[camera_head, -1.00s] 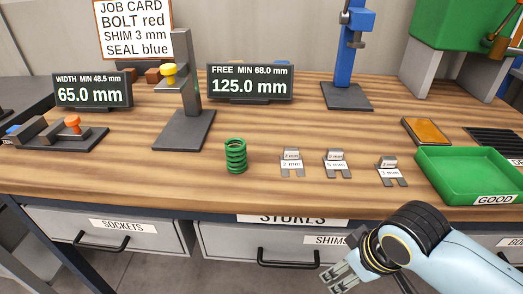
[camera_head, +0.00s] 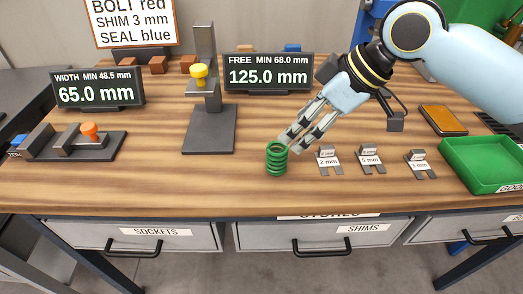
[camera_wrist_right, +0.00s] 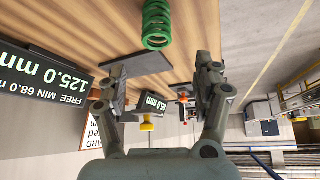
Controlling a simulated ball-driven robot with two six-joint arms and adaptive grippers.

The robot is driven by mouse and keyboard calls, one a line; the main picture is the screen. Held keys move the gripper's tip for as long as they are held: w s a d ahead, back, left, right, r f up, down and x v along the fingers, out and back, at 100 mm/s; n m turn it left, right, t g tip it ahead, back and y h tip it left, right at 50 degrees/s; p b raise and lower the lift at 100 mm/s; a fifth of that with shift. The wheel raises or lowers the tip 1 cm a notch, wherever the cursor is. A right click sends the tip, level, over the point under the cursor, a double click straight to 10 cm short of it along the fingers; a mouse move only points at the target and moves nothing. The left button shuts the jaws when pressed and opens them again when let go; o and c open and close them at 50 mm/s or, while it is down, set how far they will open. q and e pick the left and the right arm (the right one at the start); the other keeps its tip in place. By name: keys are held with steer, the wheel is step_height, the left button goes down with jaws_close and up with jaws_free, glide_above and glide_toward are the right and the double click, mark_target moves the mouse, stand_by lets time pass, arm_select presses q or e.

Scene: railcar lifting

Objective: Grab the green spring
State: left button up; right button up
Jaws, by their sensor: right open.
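The green spring (camera_head: 277,158) stands upright on the wooden bench in the head view, near the front edge. It also shows in the right wrist view (camera_wrist_right: 157,24), at the top, beyond the fingertips. My right gripper (camera_head: 296,143) is just above and to the right of the spring, its fingers pointing down and left at it. In the right wrist view the fingers (camera_wrist_right: 163,70) are spread with nothing between them. Whether a fingertip touches the spring cannot be told. My left gripper is not in view.
Several labelled shims, including a 2 mm shim (camera_head: 329,161), lie right of the spring. A green tray (camera_head: 484,184) is at the right. A gauge stand (camera_head: 208,130) and the 125.0 mm display (camera_head: 268,75) stand behind.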

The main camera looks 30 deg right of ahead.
mark_target(280, 147)
steer(key=x, duration=0.3)
steer(key=shift+s+f, duration=0.2)
steer(key=shift+f, duration=0.2)
steer(key=shift+w+a+f, duration=0.15)
steer(key=shift+w+f, duration=0.1)
steer(key=x, duration=0.5)
steer(key=shift+w+d+f, duration=0.1)
steer(key=shift+d+f, duration=0.15)
steer(key=shift+f, duration=0.05)
steer(key=c, duration=0.4)
jaws_close()
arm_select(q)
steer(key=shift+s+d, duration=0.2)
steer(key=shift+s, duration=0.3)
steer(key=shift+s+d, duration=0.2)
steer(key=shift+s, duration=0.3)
arm_select(e)
steer(key=shift+r, duration=0.1)
